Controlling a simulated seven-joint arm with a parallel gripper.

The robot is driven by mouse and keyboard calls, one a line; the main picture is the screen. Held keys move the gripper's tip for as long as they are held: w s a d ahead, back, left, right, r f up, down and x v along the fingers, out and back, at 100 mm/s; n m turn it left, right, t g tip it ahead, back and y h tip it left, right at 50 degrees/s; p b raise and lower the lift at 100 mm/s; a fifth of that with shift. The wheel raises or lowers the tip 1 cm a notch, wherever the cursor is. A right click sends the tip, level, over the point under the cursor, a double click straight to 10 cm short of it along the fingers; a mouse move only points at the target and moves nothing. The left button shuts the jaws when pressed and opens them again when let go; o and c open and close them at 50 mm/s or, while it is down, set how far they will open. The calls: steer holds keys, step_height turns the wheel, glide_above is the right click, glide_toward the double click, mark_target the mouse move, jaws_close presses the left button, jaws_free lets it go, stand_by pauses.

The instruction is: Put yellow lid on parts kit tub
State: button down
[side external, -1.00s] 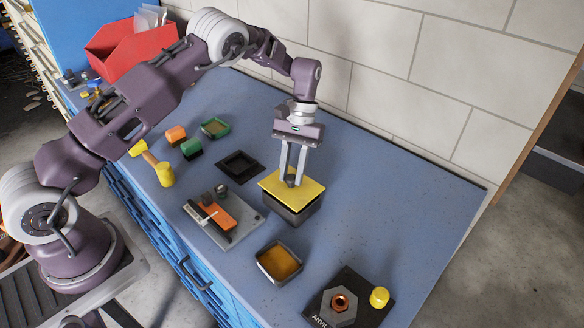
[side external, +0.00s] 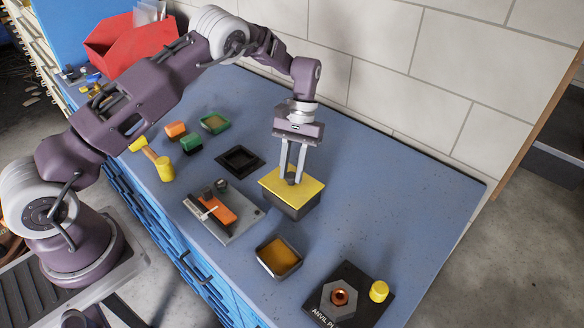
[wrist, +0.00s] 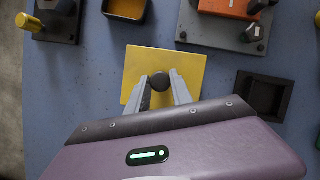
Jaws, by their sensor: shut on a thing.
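The yellow lid (side external: 300,189) is a flat square plate with a dark round knob (wrist: 160,82). My gripper (side external: 292,178) points down and is shut on the knob, with one finger on each side of it. The dark parts kit tub (side external: 293,208) stands on the blue bench directly under the lid. The lid looks level and lies over the tub's top, with its edges close to the tub's walls; I cannot tell whether it is fully seated. In the wrist view the lid (wrist: 190,70) hides the tub, and the tub's inside is hidden.
An open tub with yellow-orange contents (side external: 262,257) stands in front. An empty black tray (side external: 227,158) and a grey plate with an orange block (side external: 248,226) lie to the left. A dark anvil plate (side external: 376,304) is at front right. The bench's right side is clear.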

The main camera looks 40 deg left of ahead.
steer(key=shift+f, duration=0.5)
steer(key=c, duration=1.5)
jaws_free()
steer(key=shift+o, duration=0.2)
steer(key=o, duration=0.6)
steer(key=shift+c, duration=0.2)
steer(key=v, duration=0.8)
